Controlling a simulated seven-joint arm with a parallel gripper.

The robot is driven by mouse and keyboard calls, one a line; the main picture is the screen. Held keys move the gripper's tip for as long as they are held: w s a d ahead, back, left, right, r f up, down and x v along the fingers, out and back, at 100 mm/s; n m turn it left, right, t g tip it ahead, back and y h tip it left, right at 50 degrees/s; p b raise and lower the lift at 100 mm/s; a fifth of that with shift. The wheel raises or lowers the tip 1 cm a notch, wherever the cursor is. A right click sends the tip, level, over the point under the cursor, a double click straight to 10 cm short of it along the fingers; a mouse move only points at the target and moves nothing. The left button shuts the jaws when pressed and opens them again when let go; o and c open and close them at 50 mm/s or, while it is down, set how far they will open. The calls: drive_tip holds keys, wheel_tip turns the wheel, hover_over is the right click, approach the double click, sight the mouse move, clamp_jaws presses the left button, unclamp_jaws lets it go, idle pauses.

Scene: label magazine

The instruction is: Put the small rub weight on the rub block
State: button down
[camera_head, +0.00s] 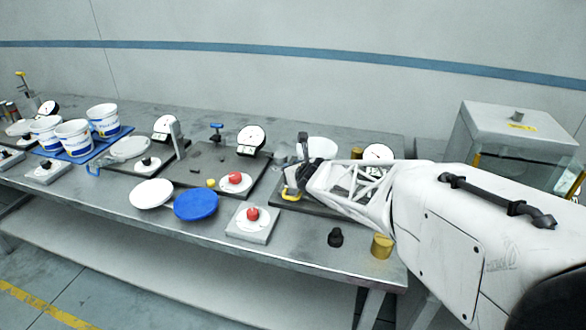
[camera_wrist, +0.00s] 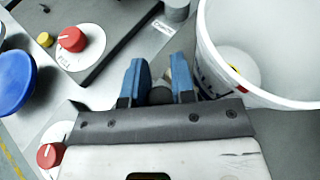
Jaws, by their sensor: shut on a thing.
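My gripper (camera_wrist: 158,76) shows two blue fingers in the wrist view, closed on a small dark grey round piece (camera_wrist: 160,94). The piece is mostly hidden between the fingers; I take it for the small rub weight but cannot be sure. In the head view my gripper (camera_head: 300,178) is over the dark plate at the right, and its fingertips are hard to make out. A white bucket (camera_wrist: 207,40) stands close at the right of the fingers in the wrist view. I cannot tell for certain which thing is the rub block.
A red-knobbed dial (camera_wrist: 72,39) and a blue disc (camera_wrist: 12,82) lie left in the wrist view. In the head view, a black weight (camera_head: 335,238) and a brass cylinder (camera_head: 382,246) stand near the front edge. A glass-sided case (camera_head: 520,145) stands at the right.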

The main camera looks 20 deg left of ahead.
drive_tip(key=c, duration=1)
unclamp_jaws()
drive_tip(key=shift+f, duration=0.1)
drive_tip(key=shift+o, duration=0.2)
drive_tip(key=shift+s+d+r, duration=0.3)
drive_tip(key=shift+r, duration=0.05)
drive_tip(key=v, duration=1.1)
drive_tip(key=shift+s, duration=0.1)
